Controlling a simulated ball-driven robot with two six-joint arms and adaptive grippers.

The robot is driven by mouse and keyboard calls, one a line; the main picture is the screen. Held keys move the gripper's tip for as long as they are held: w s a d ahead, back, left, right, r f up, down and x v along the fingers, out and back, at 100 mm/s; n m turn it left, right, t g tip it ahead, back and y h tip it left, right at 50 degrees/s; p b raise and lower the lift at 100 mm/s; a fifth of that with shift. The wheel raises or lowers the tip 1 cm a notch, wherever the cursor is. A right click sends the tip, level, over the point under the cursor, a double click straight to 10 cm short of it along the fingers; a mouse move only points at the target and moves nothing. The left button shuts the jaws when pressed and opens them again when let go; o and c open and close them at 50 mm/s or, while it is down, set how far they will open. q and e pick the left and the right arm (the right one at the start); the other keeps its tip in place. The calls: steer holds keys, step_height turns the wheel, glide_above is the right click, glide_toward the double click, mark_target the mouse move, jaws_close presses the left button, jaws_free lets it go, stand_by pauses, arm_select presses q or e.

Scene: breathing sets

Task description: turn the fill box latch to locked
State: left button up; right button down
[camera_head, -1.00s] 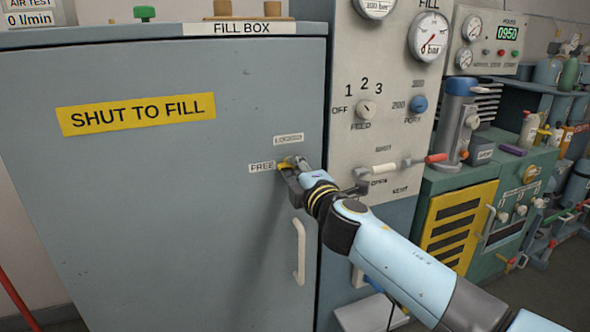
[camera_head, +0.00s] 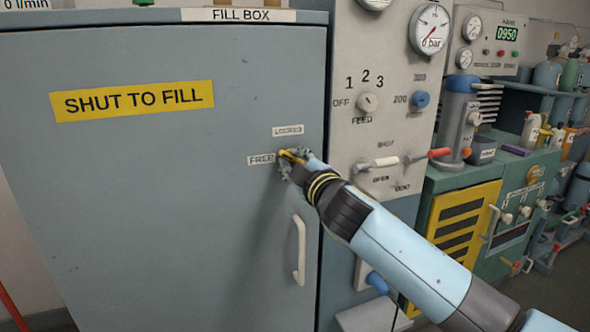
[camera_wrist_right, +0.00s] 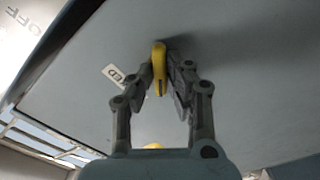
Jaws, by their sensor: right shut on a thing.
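The fill box (camera_head: 130,200) is a grey-blue cabinet with its door shut and a yellow "SHUT TO FILL" label. Its yellow latch (camera_head: 291,156) sits near the door's right edge, by the FREE label (camera_head: 261,160), with the LOCKED label (camera_head: 288,131) just above. My right gripper (camera_head: 289,160) is at the latch, its arm coming from the lower right. In the right wrist view the gripper (camera_wrist_right: 161,75) is shut on the yellow latch (camera_wrist_right: 159,68), one finger on each side. Part of the latch is hidden by the fingers. My left gripper is out of view.
A white door handle (camera_head: 299,250) stands out below the latch. To the right is a panel with a feed knob (camera_head: 367,103), a blue knob (camera_head: 419,100) and a lever (camera_head: 377,164). A green bench unit (camera_head: 520,190) with bottles stands further right.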

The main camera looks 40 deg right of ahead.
steer(key=shift+f+m+b, duration=0.1)
steer(key=shift+m+b, duration=0.45)
steer(key=shift+m, duration=0.45)
steer(key=c, duration=1.3)
jaws_free()
steer(key=shift+c, duration=0.2)
steer(key=v, duration=1.2)
